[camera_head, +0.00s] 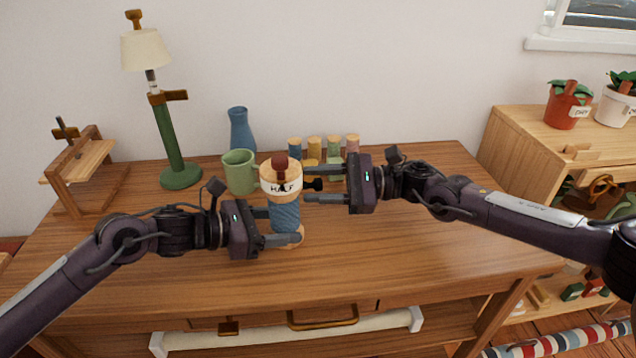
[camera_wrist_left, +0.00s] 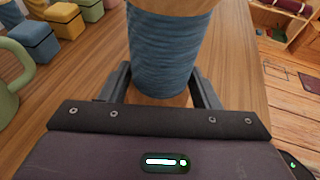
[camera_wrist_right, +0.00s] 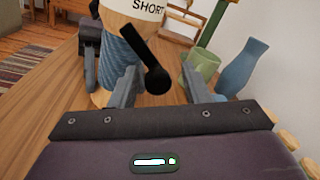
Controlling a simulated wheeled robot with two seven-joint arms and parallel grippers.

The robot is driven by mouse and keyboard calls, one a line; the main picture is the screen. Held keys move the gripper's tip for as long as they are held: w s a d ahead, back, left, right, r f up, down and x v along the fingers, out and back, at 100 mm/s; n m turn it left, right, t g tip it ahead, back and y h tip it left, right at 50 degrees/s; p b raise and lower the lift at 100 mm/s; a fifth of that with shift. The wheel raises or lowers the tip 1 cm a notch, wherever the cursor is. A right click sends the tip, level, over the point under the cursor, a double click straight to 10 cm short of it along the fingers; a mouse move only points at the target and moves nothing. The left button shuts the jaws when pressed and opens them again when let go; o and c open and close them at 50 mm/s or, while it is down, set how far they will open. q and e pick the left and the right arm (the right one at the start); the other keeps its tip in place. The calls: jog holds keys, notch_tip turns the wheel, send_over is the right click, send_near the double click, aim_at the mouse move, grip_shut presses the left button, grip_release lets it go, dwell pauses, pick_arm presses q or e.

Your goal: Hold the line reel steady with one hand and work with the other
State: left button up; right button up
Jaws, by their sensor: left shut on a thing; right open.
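The line reel (camera_head: 285,215) stands upright on the desk, with blue line wound below a wooden top. Its cream band reads "HALF" in the head view and "SHORT" in the right wrist view. A dark red knob sits on top and a black crank knob (camera_head: 314,185) sticks out to the right. My left gripper (camera_head: 284,226) is shut on the reel's blue line part, which also shows in the left wrist view (camera_wrist_left: 165,50). My right gripper (camera_head: 308,184) is open, its fingers on either side of the black crank, which crosses between them in the right wrist view (camera_wrist_right: 158,80).
A green mug (camera_head: 239,172) and a blue vase (camera_head: 241,130) stand close behind the reel. A lamp (camera_head: 172,140) and a wooden stand (camera_head: 88,170) are at left. The desk front (camera_head: 400,260) is clear.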

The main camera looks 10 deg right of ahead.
pick_arm(q)
jog(key=shift+f, duration=0.2)
pick_arm(e)
jog(key=shift+a, duration=0.1)
jog(key=c, duration=0.9)
